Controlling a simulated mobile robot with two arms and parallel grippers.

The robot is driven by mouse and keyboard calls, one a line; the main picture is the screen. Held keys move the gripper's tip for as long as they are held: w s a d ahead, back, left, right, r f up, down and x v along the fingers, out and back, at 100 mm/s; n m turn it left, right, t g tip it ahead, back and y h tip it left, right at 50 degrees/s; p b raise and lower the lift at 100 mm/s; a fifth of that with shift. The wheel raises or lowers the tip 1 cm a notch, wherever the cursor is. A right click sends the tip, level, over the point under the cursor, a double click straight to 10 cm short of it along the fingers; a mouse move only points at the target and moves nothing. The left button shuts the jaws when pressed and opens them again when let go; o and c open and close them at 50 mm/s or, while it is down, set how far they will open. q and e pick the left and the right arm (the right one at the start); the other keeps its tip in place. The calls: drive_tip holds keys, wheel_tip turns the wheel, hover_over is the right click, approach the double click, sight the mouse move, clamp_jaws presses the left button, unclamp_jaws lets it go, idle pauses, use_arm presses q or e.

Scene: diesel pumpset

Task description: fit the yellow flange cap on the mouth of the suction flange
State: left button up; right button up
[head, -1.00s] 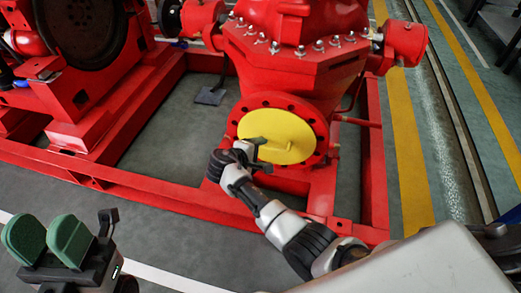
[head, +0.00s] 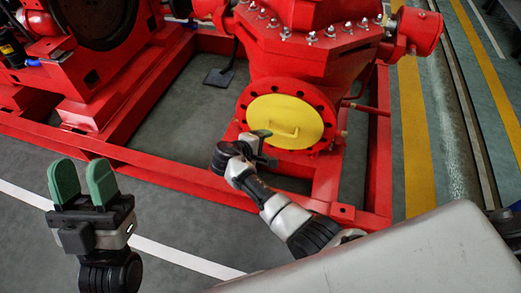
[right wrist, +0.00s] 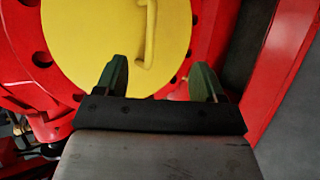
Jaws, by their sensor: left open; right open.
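The yellow flange cap (head: 290,112) is a round disc with a bar handle, and it covers the mouth of the red suction flange (head: 246,96). The flange's bolt holes show around it. In the right wrist view the cap (right wrist: 95,40) and its handle (right wrist: 148,40) are close in front of my right gripper (right wrist: 163,80). In the head view my right gripper (head: 266,146) is just below and left of the handle, open, with nothing between its fingers. My left gripper (head: 83,182) is open and empty, well to the left over the floor.
The red base frame (head: 150,165) of the pumpset runs below the flange. The red pump body (head: 310,55) rises above it. Grey floor (head: 45,235) is free at the front left. A yellow floor stripe (head: 418,160) lies at the right.

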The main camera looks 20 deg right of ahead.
use_arm(q)
drive_tip(key=w+f+g+y, duration=0.1)
drive_tip(key=w+g, duration=0.1)
drive_tip(key=w+f+g+p, duration=0.1)
drive_tip(key=w+f+g, duration=0.1)
drive_tip(key=shift+d+f+g+y, duration=0.2)
drive_tip(key=shift+f+g+y, duration=0.1)
drive_tip(key=shift+y, duration=0.1)
use_arm(e)
drive_tip(key=s+a, duration=0.2)
drive_tip(key=shift+s, duration=0.35)
drive_tip(key=shift+f, duration=0.1)
